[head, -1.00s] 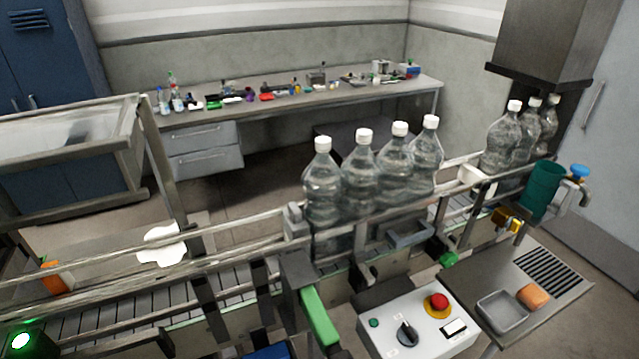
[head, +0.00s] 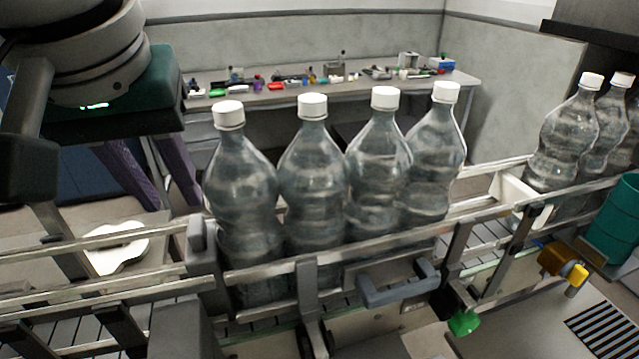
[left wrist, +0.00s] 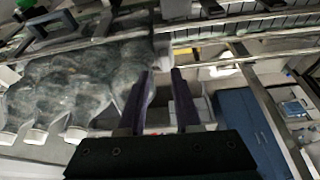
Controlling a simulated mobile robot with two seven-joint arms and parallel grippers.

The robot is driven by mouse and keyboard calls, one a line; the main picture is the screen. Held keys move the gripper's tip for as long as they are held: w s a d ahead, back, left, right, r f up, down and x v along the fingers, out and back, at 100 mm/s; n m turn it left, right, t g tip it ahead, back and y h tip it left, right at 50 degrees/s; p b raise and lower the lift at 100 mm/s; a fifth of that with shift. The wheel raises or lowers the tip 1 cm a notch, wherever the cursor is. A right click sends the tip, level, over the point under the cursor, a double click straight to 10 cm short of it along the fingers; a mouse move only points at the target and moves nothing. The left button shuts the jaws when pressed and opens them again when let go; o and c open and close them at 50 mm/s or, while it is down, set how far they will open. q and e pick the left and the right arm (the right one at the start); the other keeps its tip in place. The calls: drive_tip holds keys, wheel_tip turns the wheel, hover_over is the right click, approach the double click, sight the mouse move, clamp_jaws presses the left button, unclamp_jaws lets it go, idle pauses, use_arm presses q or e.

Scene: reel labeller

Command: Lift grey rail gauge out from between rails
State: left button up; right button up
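A grey upright block (head: 201,246), which I take to be the rail gauge, stands at the conveyor rails just left of the row of bottles. Its lower part is hidden by the rails, so I cannot tell how it sits. My right gripper is not in view.
Several clear bottles (head: 312,185) with white caps stand close beside the block on its right. A grey U-shaped handle (head: 398,287) is on the front side, near a green knob (head: 464,323). A cluttered bench (head: 460,77) is behind. A teal cup (head: 615,225) stands at right.

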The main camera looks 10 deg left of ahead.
use_arm(q)
drive_tip(key=w, duration=0.1)
drive_tip(key=n+p, duration=0.1)
drive_tip(key=p, duration=0.1)
hover_over(196, 232)
drive_tip(key=s+d, duration=0.1)
drive_tip(key=s, duration=0.1)
wheel_tip(196, 232, down, 5)
drive_tip(key=shift+r, duration=0.1)
drive_tip(key=x, duration=0.4)
drive_tip(key=shift+s+f+p, duration=0.15)
drive_tip(key=shift+f+p, duration=0.1)
drive_tip(key=shift+p, duration=0.1)
clamp_jaws()
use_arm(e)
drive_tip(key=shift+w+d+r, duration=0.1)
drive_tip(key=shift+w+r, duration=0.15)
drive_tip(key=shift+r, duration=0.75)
use_arm(q)
drive_tip(key=shift+r, duration=0.1)
